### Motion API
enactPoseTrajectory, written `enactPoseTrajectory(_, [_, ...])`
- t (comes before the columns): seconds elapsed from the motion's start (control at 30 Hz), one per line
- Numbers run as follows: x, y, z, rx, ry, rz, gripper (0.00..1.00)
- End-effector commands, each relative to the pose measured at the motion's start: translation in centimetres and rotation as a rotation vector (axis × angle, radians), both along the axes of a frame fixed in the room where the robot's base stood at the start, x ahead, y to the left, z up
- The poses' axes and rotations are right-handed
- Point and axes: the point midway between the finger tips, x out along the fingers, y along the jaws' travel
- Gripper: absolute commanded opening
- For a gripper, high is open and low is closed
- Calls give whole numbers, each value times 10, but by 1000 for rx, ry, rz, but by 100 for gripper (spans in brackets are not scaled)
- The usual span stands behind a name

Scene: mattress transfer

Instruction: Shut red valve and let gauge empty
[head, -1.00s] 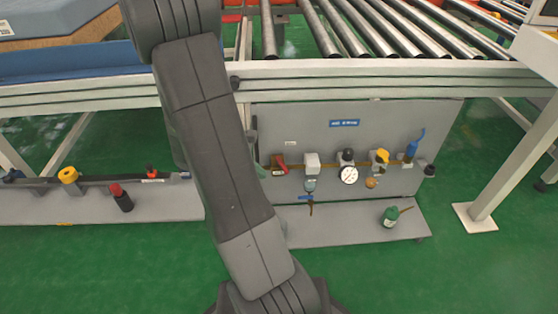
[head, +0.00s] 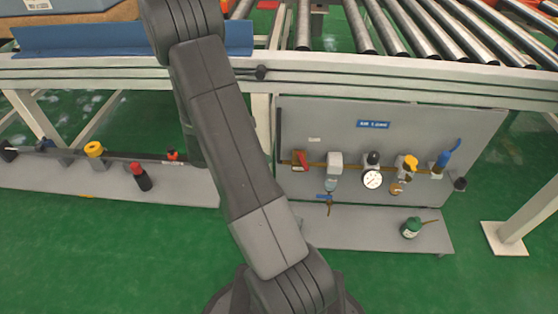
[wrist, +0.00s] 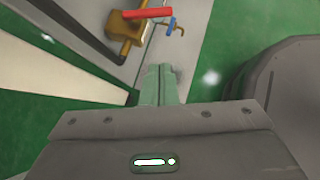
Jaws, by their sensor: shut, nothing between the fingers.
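The red valve handle (head: 302,159) sits at the left end of a brass pipe on the grey panel (head: 440,117) in the head view. In the wrist view the red handle (wrist: 147,12) lies crosswise above a brass body, near the top. The round white gauge (head: 372,180) is on the same pipe line, right of the valve; its needle is too small to read. My gripper (wrist: 160,72) shows in the wrist view with its fingers together and empty, below and apart from the valve. In the head view my gripper is not visible.
A yellow knob (head: 410,162) and a blue lever (head: 449,153) are farther right on the panel. A roller conveyor (head: 410,25) runs above. Green floor is clear in front.

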Motion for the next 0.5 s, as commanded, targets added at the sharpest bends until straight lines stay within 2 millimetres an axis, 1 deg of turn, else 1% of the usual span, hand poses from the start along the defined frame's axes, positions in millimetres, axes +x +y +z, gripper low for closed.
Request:
enactPoseTrajectory(0.03, [1, -6, -9, -2, 2, -4, 0])
enactPoseTrajectory(0.4, [21, -58, -66, -1, 3, -6, 0])
enactPoseTrajectory(0.43, [22, -62, -70, 0, 2, -5, 0])
enactPoseTrajectory(0.5, [27, -71, -67, 1, -1, -6, 0])
